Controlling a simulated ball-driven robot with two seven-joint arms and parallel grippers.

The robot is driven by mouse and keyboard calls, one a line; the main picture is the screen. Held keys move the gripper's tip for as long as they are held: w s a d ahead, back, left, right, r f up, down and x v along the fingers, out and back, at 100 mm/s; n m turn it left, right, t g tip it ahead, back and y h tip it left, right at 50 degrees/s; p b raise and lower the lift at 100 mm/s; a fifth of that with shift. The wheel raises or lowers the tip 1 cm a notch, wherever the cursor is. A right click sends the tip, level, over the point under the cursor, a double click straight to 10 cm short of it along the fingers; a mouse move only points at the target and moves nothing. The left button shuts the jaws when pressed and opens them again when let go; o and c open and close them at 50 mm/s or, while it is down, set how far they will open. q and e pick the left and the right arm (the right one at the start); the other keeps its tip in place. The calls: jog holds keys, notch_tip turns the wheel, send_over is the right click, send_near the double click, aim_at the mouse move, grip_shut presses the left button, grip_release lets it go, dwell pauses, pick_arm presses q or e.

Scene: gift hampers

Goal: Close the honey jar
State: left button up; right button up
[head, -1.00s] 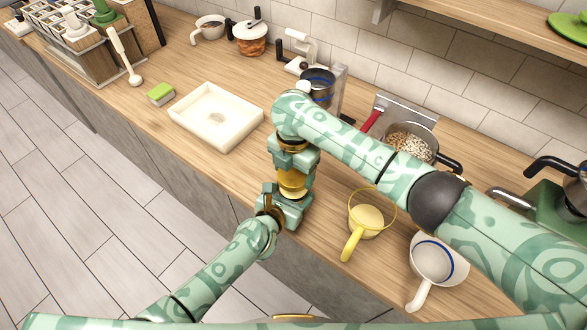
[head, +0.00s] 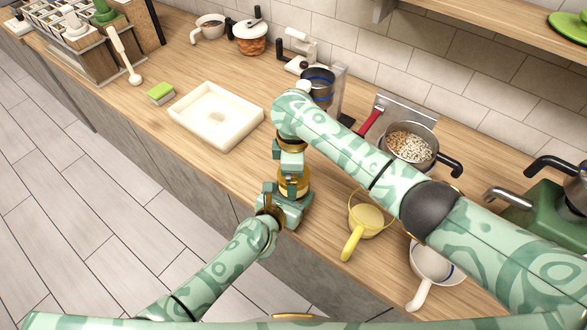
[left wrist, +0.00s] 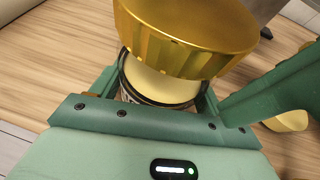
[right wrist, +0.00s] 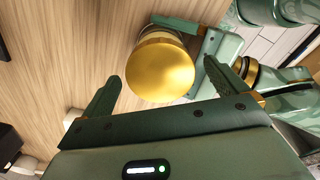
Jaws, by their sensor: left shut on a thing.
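The honey jar (head: 295,186) stands upright near the counter's front edge. My left gripper (head: 285,200) is shut around its body from the front; in the left wrist view (left wrist: 155,90) the jar's pale side shows between the fingers. The gold lid (left wrist: 185,40) is at the jar's top; whether it is fully seated I cannot tell. My right gripper (head: 291,168) points down over the jar. In the right wrist view, its fingers (right wrist: 162,78) are open on either side of the gold lid (right wrist: 160,72), with gaps visible.
A yellow-handled cup (head: 367,218) and a white-handled cup (head: 432,262) stand close on the right. A pan of grains (head: 410,145) is behind my right arm.

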pick_arm(q)
jog(key=o, duration=2)
jog(key=shift+c, duration=0.2)
pick_arm(e)
notch_tip(320, 180, up, 12)
pick_arm(q)
jog(key=shift+s+r, duration=0.1)
jog(key=shift+s, duration=0.05)
jog(key=p+v, duration=0.3)
jog(key=v, duration=0.5)
jog(key=shift+s+a+r, duration=0.1)
jog(key=v, duration=0.7)
jog(key=shift+s+a, duration=0.15)
jog(key=shift+s, duration=0.2)
pick_arm(e)
notch_tip(320, 180, up, 4)
jog(key=shift+f, duration=0.2)
jog(key=shift+s, duration=0.1)
